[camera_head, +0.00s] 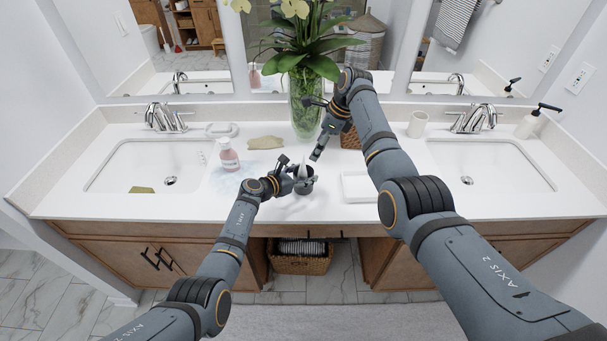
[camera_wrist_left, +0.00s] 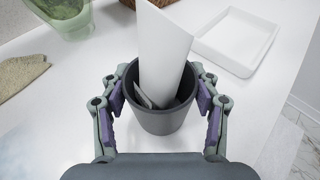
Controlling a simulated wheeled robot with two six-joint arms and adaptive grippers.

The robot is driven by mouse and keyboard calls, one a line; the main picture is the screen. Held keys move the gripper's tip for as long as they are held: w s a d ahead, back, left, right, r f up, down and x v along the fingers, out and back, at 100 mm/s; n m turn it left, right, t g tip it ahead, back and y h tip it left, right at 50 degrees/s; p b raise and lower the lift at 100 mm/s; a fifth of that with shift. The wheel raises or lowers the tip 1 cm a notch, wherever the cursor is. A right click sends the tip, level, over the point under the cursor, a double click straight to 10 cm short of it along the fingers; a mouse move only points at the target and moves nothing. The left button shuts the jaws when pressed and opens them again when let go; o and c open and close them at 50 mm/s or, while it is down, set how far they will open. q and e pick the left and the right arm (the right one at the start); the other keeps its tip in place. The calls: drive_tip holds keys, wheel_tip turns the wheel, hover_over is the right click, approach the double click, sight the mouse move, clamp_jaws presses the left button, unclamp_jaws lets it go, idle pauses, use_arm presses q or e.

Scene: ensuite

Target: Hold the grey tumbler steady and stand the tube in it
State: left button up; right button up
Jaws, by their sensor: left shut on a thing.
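The grey tumbler (camera_head: 303,188) stands on the white counter near its front edge, and it also shows in the left wrist view (camera_wrist_left: 161,121). My left gripper (camera_head: 298,172) is shut on the tumbler, with a finger on either side of it. The white tube (camera_wrist_left: 163,50) stands in the tumbler with a slight lean, its upper part rising above the rim; its top is cut off in the left wrist view. Small grey pieces lie beside it inside the tumbler. My right gripper (camera_head: 313,128) is above and behind the tumbler, apart from the tube, with its fingers spread and empty.
A glass vase (camera_head: 303,110) with a plant stands behind. A pink bottle (camera_head: 229,157) and a tan cloth (camera_head: 265,143) are to the left. A white tray (camera_head: 358,197) lies right of the tumbler, below my right arm. A wicker basket (camera_head: 349,139) and a cup (camera_head: 417,124) are farther back.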

drive_tip(key=v, duration=0.9)
drive_tip(key=shift+d+r, duration=0.2)
drive_tip(key=shift+r, duration=0.1)
use_arm(q)
drive_tip(key=o, duration=1.4)
drive_tip(key=shift+s+a+r, duration=0.15)
drive_tip(key=shift+s+a, duration=0.2)
drive_tip(key=shift+a, duration=0.05)
drive_tip(key=v, duration=1.1)
